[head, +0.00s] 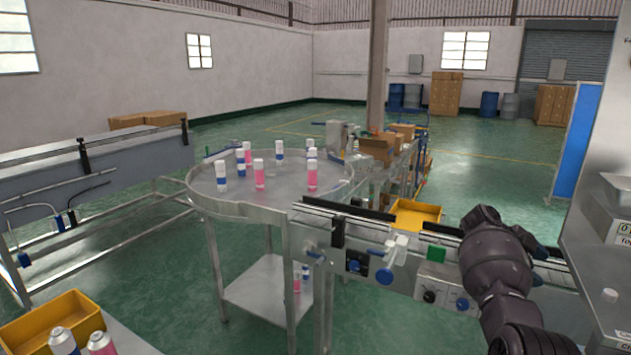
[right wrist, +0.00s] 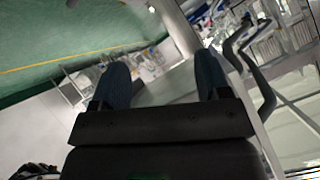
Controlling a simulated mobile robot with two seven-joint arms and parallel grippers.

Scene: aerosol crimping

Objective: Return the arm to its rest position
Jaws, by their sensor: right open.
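My right arm (head: 495,265) rises from the lower right of the head view, over the right part of the conveyor. Its gripper is mostly hidden behind the wrist there. In the right wrist view my right gripper (right wrist: 162,75) has two dark fingers standing wide apart, with nothing between them. Blurred metal frames and green floor show beyond the fingers. My left gripper is not in the head view.
A round steel table (head: 215,205) bears several blue-white and pink cans. A conveyor (head: 335,245) with knobs runs beside my right arm. A yellow bin (head: 60,322) and two cans are at lower left. A grey machine (head: 600,225) stands at right.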

